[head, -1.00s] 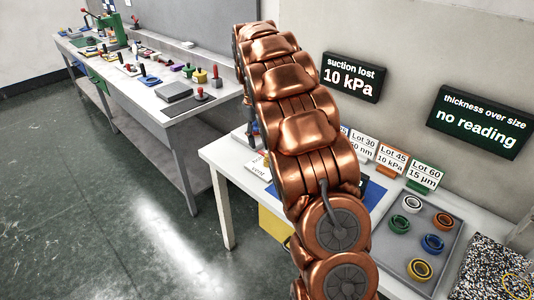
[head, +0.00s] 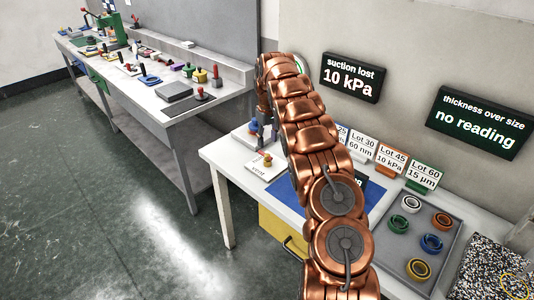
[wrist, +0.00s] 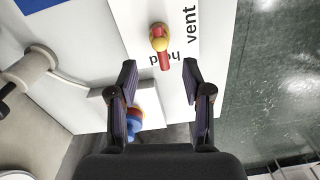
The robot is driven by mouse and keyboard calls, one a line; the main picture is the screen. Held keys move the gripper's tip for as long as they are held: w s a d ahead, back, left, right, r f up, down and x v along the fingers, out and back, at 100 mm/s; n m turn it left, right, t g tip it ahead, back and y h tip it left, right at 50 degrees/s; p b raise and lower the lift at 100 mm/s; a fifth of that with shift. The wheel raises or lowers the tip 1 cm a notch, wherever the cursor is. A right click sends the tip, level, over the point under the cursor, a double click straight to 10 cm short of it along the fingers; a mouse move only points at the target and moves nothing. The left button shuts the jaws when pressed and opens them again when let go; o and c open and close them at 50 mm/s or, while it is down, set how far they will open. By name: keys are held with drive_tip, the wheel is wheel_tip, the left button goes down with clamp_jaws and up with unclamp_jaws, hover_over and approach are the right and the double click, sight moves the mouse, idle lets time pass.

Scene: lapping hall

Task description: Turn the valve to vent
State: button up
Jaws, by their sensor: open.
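The valve (wrist: 159,42) is a yellow knob with a red handle on a white plate (wrist: 130,18). In the wrist view its red handle points down at the word "hold", which is printed upside down. The word "vent" (wrist: 190,30) is printed sideways to the right. The valve also shows in the head view (head: 267,160), left of my arm. My gripper (wrist: 159,73) is open and empty, with its fingertips on either side of the handle's lower end in the picture. The gap in height between them cannot be told.
A blue mat (head: 290,195), a grey tray (head: 395,250) with several coloured rings and lot cards share the table.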

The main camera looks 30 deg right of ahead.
sight(267, 155)
drive_tip(key=shift+f+p, duration=1.05)
drive_tip(key=shift+f, duration=2.4)
clamp_jaws()
